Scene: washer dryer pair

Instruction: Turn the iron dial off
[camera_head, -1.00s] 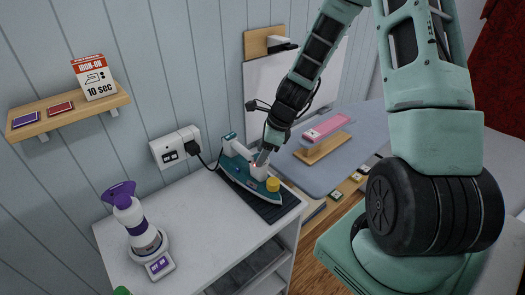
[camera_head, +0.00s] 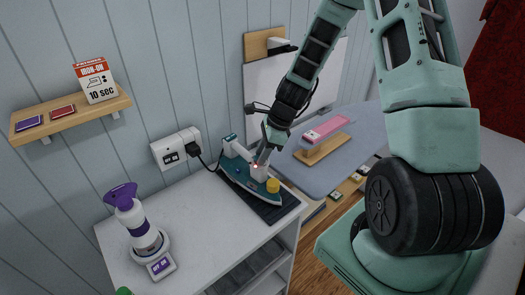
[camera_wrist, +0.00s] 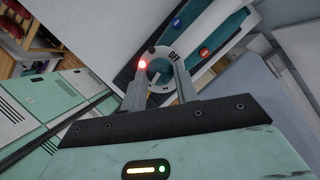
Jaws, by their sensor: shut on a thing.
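The teal and white iron (camera_head: 238,172) rests on a dark ribbed pad on the white cabinet top, with its cord running to the wall outlet. Its round white dial (camera_wrist: 174,56) shows in the wrist view, with "OFF" printed on its rim. My gripper (camera_wrist: 160,82) is shut on the dial's middle, one finger on each side. A red light (camera_wrist: 142,65) glows by the left finger. In the head view my gripper (camera_head: 262,158) reaches down onto the iron from the upper right, and the dial is mostly hidden there.
A wall shelf (camera_head: 70,113) and an outlet (camera_head: 176,149) are behind. A blue-grey ironing board (camera_head: 345,170) lies to the right.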

